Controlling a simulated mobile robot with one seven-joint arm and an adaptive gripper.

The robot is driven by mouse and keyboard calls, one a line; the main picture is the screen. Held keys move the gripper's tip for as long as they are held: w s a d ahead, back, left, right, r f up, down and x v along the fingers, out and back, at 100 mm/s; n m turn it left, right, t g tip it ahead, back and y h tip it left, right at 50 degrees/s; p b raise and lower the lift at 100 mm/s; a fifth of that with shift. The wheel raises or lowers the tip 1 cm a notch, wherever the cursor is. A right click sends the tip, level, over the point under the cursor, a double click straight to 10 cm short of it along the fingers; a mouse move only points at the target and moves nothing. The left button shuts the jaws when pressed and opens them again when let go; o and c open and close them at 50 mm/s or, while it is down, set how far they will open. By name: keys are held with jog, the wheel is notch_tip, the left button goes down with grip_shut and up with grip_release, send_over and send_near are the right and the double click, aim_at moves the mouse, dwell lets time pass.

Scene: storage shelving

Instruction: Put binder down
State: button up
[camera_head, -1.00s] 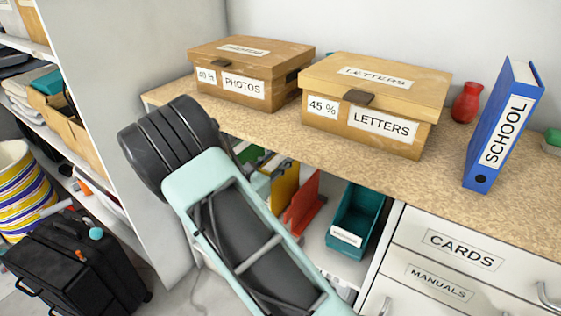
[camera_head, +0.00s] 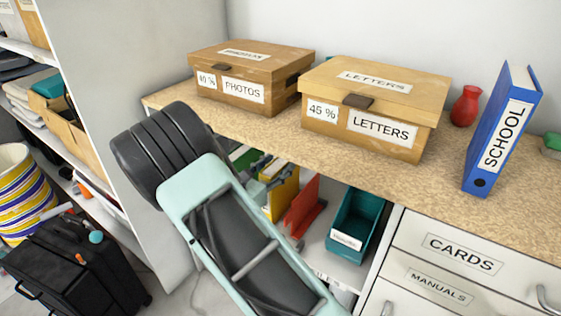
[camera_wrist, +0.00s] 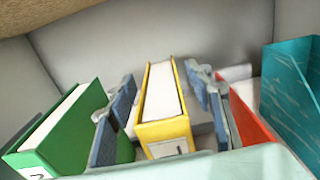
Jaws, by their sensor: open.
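A yellow binder (camera_head: 284,195) stands upright in the open compartment under the counter, and its spine and page block show in the wrist view (camera_wrist: 161,110). My gripper (camera_wrist: 163,112) is open, with one blue-padded finger on each side of the yellow binder. Gaps show between the fingers and the binder. In the head view, my gripper (camera_head: 264,166) is partly hidden behind my arm, near the binder's upper part. A green binder (camera_wrist: 62,130) leans on the left and also shows in the head view (camera_head: 243,156).
A red binder (camera_head: 302,206) stands just right of the yellow one, partly behind my right finger. A teal bin (camera_head: 352,222) is further right. The counter (camera_head: 275,132) overhangs the compartment. A blue SCHOOL binder (camera_head: 503,130) and cardboard boxes (camera_head: 375,105) stand on top.

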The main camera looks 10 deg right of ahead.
jog(key=p+v, duration=0.1)
jog(key=v, duration=0.9)
jog(key=shift+s+a+r+p, duration=0.1)
jog(key=shift+s+p, duration=0.1)
jog(key=shift+p, duration=0.1)
